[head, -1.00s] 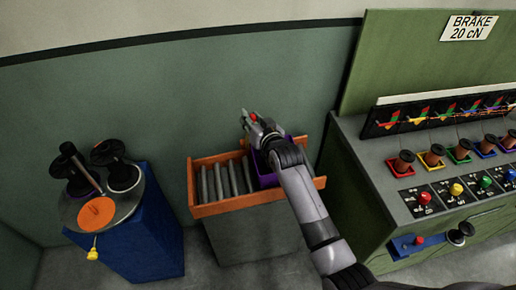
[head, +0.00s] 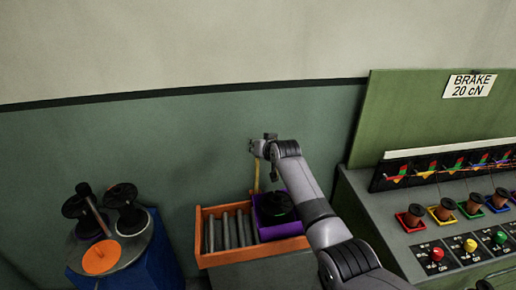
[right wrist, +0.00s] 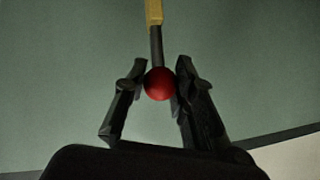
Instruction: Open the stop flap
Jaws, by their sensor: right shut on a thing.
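My right gripper (head: 256,147) is raised above the back of the orange-framed roller track (head: 222,260). It is shut on a red knob; in the right wrist view the knob (right wrist: 159,84) sits between the two fingertips (right wrist: 162,72). A short dark stem joins the knob to a yellow bar (right wrist: 154,12), apparently the stop flap's arm. In the head view this yellow bar (head: 257,178) stands nearly upright, running from the track's back up to the gripper. Its lower end is partly hidden. My left gripper is out of view.
A purple tray (head: 280,232) with a black spool (head: 276,207) sits on the track, right of bare grey rollers (head: 226,234). A round stand (head: 130,258) with black spools is at left. A green machine (head: 372,205) is at right.

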